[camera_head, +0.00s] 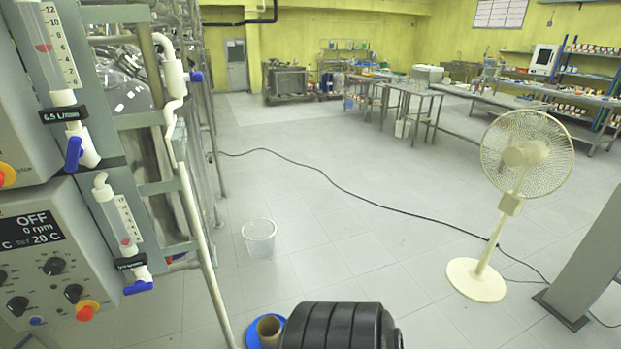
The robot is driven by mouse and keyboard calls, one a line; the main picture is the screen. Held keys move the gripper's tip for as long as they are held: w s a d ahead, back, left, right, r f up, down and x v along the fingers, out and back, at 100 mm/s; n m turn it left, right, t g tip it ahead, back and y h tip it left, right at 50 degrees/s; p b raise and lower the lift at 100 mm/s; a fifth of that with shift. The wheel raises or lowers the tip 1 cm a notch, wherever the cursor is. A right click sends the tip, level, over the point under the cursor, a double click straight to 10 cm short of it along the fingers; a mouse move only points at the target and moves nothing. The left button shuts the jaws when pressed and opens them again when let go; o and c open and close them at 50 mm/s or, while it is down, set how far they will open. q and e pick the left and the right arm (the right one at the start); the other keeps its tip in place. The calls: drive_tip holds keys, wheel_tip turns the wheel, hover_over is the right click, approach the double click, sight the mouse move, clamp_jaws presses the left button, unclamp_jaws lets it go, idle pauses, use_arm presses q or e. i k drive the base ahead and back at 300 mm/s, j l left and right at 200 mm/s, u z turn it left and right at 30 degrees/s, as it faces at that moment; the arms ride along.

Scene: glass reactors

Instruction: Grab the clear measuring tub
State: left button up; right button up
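A clear tub (259,240) stands upright on the grey tiled floor, a little left of the middle of the view. It is see-through with a round rim and looks empty. Any measuring marks on it are too small to tell. It stands to the right of the reactor frame's pipes and apart from them. Neither of my grippers is in view.
A reactor rig with a control box (45,255) and pipes fills the left. A black ribbed drum (340,327) and a blue round item (258,331) are at the bottom. A cream fan (526,152) stands right. A black cable (350,190) crosses the otherwise open floor.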

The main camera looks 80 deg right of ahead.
sight(259, 234)
drive_tip(key=z, duration=2.05)
drive_tip(key=i+l+z, duration=0.6)
drive_tip(key=i+l, duration=0.2)
drive_tip(key=i+l+z, duration=0.35)
drive_tip(key=i, duration=0.15)
drive_tip(key=i+z, duration=0.3)
drive_tip(key=i, duration=0.2)
drive_tip(key=i+j+u, duration=0.15)
drive_tip(key=i+u, duration=0.85)
drive_tip(key=i+l+u, duration=0.25)
drive_tip(key=i+u, duration=0.25)
